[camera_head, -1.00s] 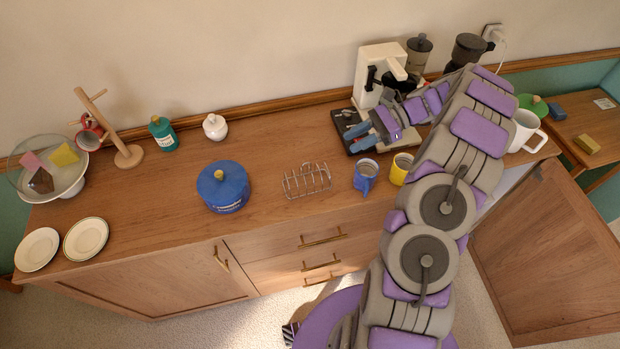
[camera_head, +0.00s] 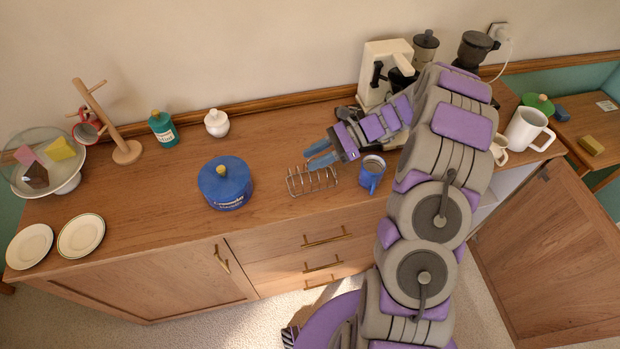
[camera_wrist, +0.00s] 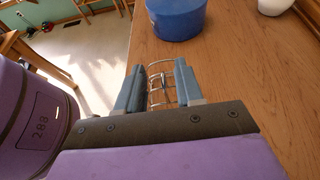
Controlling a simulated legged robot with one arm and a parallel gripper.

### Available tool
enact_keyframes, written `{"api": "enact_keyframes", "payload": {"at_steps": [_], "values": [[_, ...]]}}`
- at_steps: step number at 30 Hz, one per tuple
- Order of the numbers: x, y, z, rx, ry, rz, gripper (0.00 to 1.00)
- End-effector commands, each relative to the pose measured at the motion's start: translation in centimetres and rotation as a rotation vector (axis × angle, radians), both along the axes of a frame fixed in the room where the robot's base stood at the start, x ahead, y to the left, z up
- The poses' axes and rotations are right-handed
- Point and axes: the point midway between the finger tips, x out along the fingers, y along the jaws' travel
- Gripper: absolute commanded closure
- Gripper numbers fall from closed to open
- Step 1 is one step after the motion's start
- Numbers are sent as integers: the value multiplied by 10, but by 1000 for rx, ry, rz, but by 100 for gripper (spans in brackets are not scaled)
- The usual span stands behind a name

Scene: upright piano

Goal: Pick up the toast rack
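The toast rack (camera_head: 298,184) is a silver wire frame standing on the wooden sideboard top, right of the blue lidded pot. My gripper (camera_head: 318,154) has blue fingers and is above the rack's right part in the head view. In the wrist view, the toast rack (camera_wrist: 156,88) shows between and beyond the two fingers of my gripper (camera_wrist: 158,80). The fingers are apart with a clear gap, and nothing is visibly clamped. Part of the rack is hidden by the fingers in the wrist view. Whether the fingers touch it, I cannot tell.
A blue pot (camera_head: 226,186) stands left of the rack, and a blue mug (camera_head: 371,175) stands close on its right. A coffee machine (camera_head: 385,70) is behind my arm. The sideboard top (camera_head: 270,135) is clear behind the rack. An open cabinet door (camera_head: 550,260) hangs at right.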

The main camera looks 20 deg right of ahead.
Motion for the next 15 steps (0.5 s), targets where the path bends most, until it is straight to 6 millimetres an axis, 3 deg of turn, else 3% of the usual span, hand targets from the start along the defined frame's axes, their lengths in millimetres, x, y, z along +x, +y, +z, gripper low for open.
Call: {"api": "enact_keyframes", "payload": {"at_steps": [3, 7, 15], "values": [[3, 14, -13, 2, 2, 2, 64], [2, 29, -16, 3, -2, 3, 64], [2, 32, -16, 2, -2, 1, 66]]}}
